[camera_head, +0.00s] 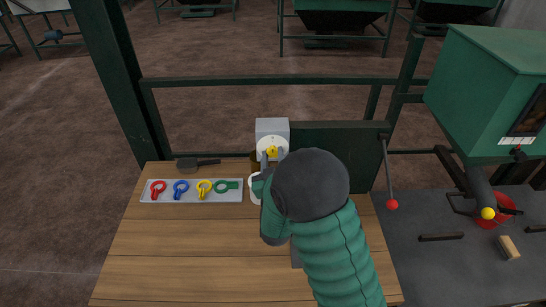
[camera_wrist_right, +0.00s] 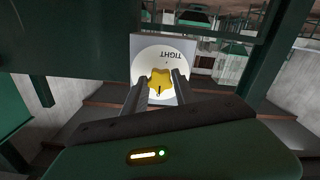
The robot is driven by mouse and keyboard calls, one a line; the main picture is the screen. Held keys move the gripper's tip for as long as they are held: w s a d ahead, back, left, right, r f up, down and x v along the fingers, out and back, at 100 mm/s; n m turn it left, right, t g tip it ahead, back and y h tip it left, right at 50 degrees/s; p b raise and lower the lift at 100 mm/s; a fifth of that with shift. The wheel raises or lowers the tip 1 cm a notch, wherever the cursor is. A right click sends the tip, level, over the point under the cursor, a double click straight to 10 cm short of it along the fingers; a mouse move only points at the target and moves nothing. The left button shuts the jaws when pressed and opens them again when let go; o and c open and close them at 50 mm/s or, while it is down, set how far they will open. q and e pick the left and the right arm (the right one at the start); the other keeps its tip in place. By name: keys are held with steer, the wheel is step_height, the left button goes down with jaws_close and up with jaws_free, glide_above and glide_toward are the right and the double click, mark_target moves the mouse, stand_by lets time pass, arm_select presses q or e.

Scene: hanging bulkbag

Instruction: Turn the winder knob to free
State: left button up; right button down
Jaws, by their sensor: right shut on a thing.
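The winder knob (camera_head: 271,151) is yellow and star-shaped. It sits on a white round dial (camera_wrist_right: 146,60) on the face of a grey box (camera_head: 272,126) at the back edge of the table. The word TIGHT shows upside down on the dial in the right wrist view. The knob (camera_wrist_right: 159,83) has a small dark mark on its lower part there. My right gripper (camera_head: 272,159) reaches the knob, and in the right wrist view its two fingers (camera_wrist_right: 158,88) are shut on the knob, one on each side. My arm hides part of the table. My left gripper is not in view.
A wooden table (camera_head: 190,250) holds a tray (camera_head: 148,196) with several coloured ring-handled pieces and a dark-handled tool (camera_head: 190,163). A red-tipped lever (camera_head: 391,204) and a green cabinet (camera_head: 480,90) stand at right. Green frame bars cross behind the table.

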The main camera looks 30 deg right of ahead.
steer(key=c, duration=1.1)
jaws_free()
steer(key=shift+a+r, duration=0.1)
steer(key=shift+o, duration=0.5)
steer(key=shift+s+a, duration=0.1)
steer(key=shift+s+a, duration=0.15)
steer(key=shift+s, duration=0.05)
steer(key=p+v, duration=1.2)
steer(key=v, duration=0.4)
